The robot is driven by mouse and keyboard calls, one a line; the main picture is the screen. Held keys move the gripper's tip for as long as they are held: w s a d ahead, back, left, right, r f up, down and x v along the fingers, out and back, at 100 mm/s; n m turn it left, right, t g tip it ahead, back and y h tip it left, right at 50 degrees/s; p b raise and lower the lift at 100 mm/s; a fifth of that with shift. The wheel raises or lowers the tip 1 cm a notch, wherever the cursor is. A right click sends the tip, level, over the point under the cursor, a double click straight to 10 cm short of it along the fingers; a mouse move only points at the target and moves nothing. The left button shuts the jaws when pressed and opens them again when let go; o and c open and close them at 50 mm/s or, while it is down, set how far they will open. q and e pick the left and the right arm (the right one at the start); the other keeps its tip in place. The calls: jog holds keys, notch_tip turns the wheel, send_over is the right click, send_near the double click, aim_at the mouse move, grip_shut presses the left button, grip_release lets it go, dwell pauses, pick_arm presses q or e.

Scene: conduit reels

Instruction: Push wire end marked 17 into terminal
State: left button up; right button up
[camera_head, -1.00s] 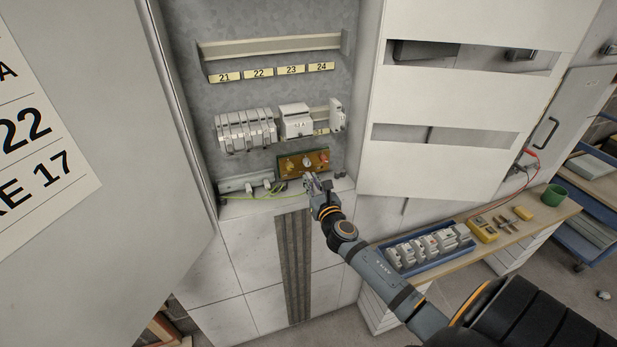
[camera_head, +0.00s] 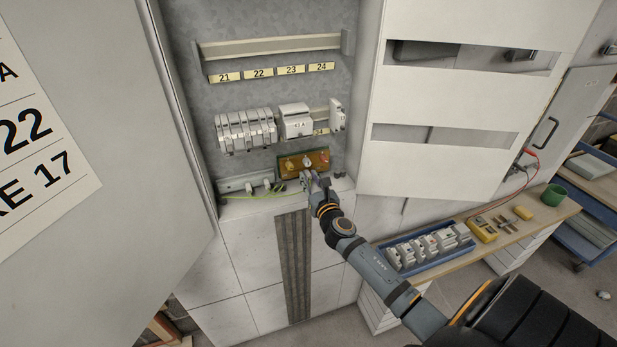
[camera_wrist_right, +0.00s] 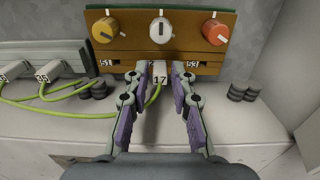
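The white wire end marked 17 (camera_wrist_right: 159,78) is at the lower edge of the brown terminal panel (camera_wrist_right: 128,53), below the middle white knob, with a yellow-green wire behind it. How deep it sits in the terminal I cannot tell. My right gripper (camera_wrist_right: 161,75) is open around it, one finger on each side with narrow gaps. In the head view my right gripper (camera_head: 309,177) is just below the panel (camera_head: 291,165); the wire end is too small to make out there. My left gripper is not in view.
Labels 51 and 53 flank the spot. Wire ends, one marked 35 (camera_wrist_right: 47,73), lie left on a rail (camera_wrist_right: 62,52). Dark round stacks (camera_wrist_right: 242,91) stand right. A blue tray of modules (camera_head: 437,262) sits on the bench right; an open cabinet door (camera_head: 90,240) stands left.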

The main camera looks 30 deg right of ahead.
jog(key=shift+o, duration=0.9)
jog(key=shift+s, duration=0.15)
jog(key=v, duration=1.1)
jog(key=shift+s, duration=0.35)
jog(key=shift+f, duration=0.1)
